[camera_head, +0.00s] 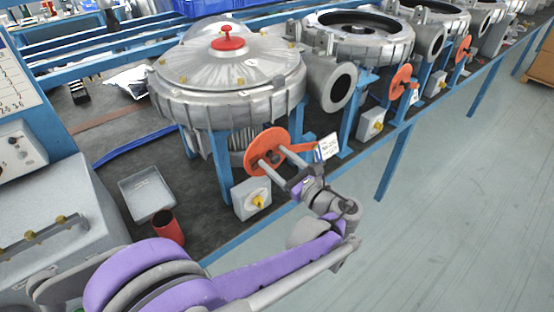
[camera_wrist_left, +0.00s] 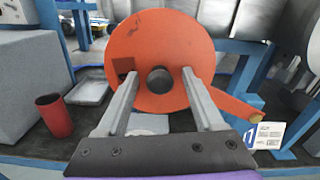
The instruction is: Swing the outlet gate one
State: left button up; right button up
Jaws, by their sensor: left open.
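The outlet gate (camera_head: 259,152) is an orange disc on the front of the nearest blower (camera_head: 225,75). My left gripper (camera_head: 274,164) is in front of the disc. Its two fingers (camera_wrist_left: 160,75) are open, one on each side of the hole, with nothing between them. I cannot tell whether the fingertips touch the disc. My right gripper is in neither view.
A white tag (camera_head: 327,147) hangs beside the lever. A grey box with a yellow knob (camera_head: 251,199) sits below the disc. A red cup (camera_head: 167,227) and grey tray (camera_head: 146,192) stand at left. More blowers (camera_head: 360,38) line the bench; the floor (camera_head: 450,200) at right is clear.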

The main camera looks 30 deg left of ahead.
pick_arm(q)
grip_shut()
dwell(1.4)
